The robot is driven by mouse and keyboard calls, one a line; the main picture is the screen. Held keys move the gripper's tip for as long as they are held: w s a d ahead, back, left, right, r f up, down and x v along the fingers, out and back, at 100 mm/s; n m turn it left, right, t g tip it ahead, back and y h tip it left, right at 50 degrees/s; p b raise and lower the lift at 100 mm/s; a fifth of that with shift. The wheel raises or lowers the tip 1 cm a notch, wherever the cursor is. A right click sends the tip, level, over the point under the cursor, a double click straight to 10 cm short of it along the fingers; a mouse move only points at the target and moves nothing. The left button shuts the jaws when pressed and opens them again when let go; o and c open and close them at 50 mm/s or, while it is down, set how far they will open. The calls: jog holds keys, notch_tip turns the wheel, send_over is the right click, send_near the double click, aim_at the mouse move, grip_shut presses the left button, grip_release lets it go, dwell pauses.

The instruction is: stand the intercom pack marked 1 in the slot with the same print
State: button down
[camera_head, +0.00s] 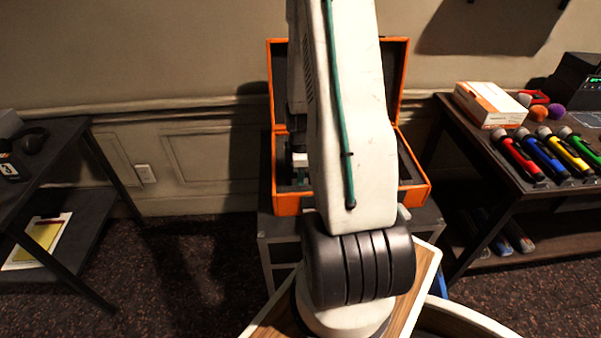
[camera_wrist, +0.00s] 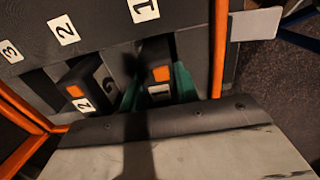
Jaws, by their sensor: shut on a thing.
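My gripper (camera_wrist: 157,88) has teal fingers on both sides of a dark intercom pack (camera_wrist: 159,56) with an orange patch, and is shut on it. A white label on this pack shows only in part; its print cannot be read. The pack is in front of the slot print 1 (camera_wrist: 145,10) in the open orange case (camera_head: 416,193). How deep it sits in the slot is hidden. Beside it, a pack marked 2 (camera_wrist: 86,84) stands below the slot print 2 (camera_wrist: 64,29). In the head view my arm covers the case's middle and my gripper.
The slot print 3 (camera_wrist: 11,51) is at the far left of the wrist view. A pack marked 3 (camera_head: 9,170) and a headset (camera_head: 33,139) are on the left table. The right table holds microphones (camera_head: 545,158) and a white-orange box (camera_head: 490,104). Dark carpet lies between.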

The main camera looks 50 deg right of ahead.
jog(key=shift+s+a+f, duration=0.15)
jog(key=shift+s+f, duration=0.05)
jog(key=shift+f, duration=0.2)
jog(key=c, duration=1)
grip_release()
jog(key=shift+o, duration=0.2)
jog(key=r, duration=0.8)
jog(key=shift+w+d+r, duration=0.3)
jog(key=shift+w+d, duration=0.05)
